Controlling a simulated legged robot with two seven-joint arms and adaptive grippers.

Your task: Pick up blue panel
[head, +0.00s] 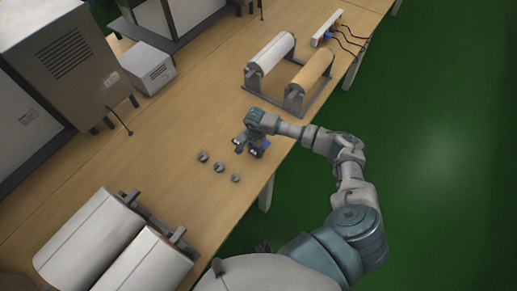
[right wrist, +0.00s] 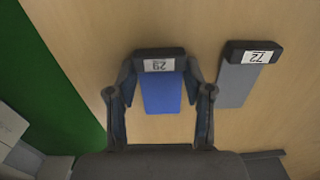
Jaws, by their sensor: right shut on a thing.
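The blue panel (right wrist: 161,94) has a dark clip at one end with a white label that reads 29 upside down. It lies between the two fingers of my right gripper (right wrist: 159,91), which is shut on it. In the head view, my right gripper (head: 251,147) is low over the wooden table, and a bit of blue (head: 266,144) shows beside it. Most of the panel is hidden there by the gripper. I cannot tell whether the panel is clear of the tabletop. My left gripper is in neither view.
A grey panel (right wrist: 239,84) labelled 72 lies beside the blue one. Several small metal weights (head: 219,167) sit on the table (head: 190,118) left of the gripper. Rollers (head: 270,53) stand beyond, a power strip (head: 326,29) farther back, and larger rolls (head: 90,236) at lower left.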

